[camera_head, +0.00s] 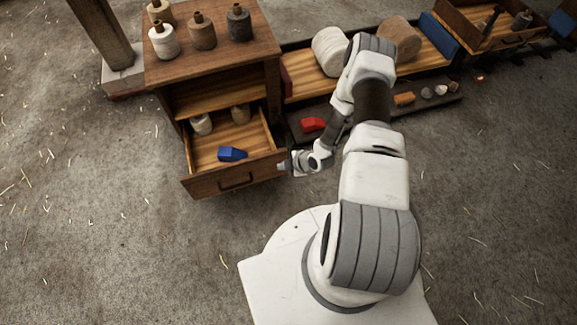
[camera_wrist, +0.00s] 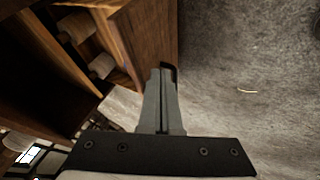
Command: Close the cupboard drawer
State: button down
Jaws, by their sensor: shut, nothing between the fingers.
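The wooden cupboard (camera_head: 213,68) stands at the upper left in the head view. Its drawer (camera_head: 205,187) is pulled out toward me, with a dark handle (camera_head: 236,181) on its front. A blue block (camera_head: 232,154) and spools (camera_head: 201,124) lie inside the drawer. My gripper (camera_head: 283,166) is at the right end of the drawer front. In the wrist view the fingers (camera_wrist: 161,80) are shut and empty, close beside the drawer front (camera_wrist: 150,35) and the dark handle (camera_wrist: 171,70). I cannot tell whether they touch it.
Several thread spools (camera_head: 202,31) stand on the cupboard top. A long low shelf with large rolls (camera_head: 330,50) runs to the right. A red block (camera_head: 313,125) lies in a dark tray right of the drawer. A post (camera_head: 104,35) stands at left. The floor before the drawer is clear.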

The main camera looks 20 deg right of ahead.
aim_at(269, 159)
jog(key=shift+w+a+f+b, duration=0.15)
jog(key=shift+w+f+b, duration=0.25)
jog(key=shift+w, duration=0.55)
jog(key=shift+w+a+f+b, duration=0.2)
jog(key=shift+w+f+b, duration=0.25)
jog(key=shift+w, duration=0.45)
jog(key=shift+w+a+f+b, duration=0.15)
jog(key=shift+w+f+b, duration=0.25)
jog(key=shift+w, duration=0.55)
jog(key=shift+w, duration=0.1)
